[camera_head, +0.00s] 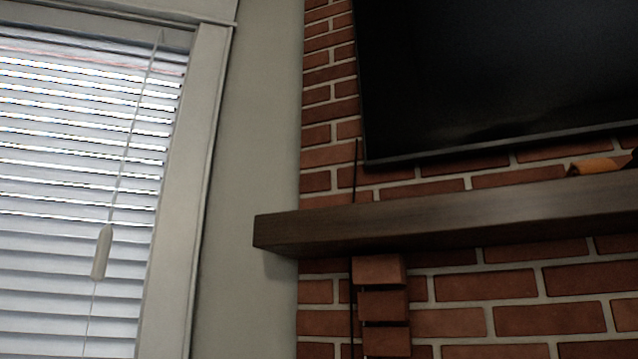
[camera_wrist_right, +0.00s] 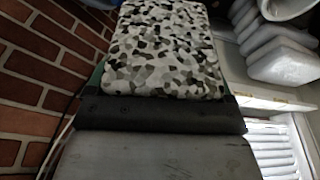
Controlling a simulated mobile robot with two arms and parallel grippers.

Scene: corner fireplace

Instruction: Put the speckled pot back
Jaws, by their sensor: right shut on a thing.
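The speckled pot (camera_wrist_right: 168,48), with black, grey and white patches, fills the upper middle of the right wrist view. My right gripper (camera_wrist_right: 160,112) shows below it as a dark bar with a grey plate, right against the pot, and is shut on it. The fingertips are mostly hidden. The pot is not in the head view, and neither gripper shows there. The dark wooden mantel shelf (camera_head: 450,218) crosses the brick wall in the head view.
A black screen (camera_head: 500,70) hangs above the mantel. An orange item (camera_head: 597,167) lies on the mantel's right part. A window with blinds (camera_head: 80,190) is at the left. The visible left stretch of the mantel is clear. Brick (camera_wrist_right: 45,65) lies left in the wrist view.

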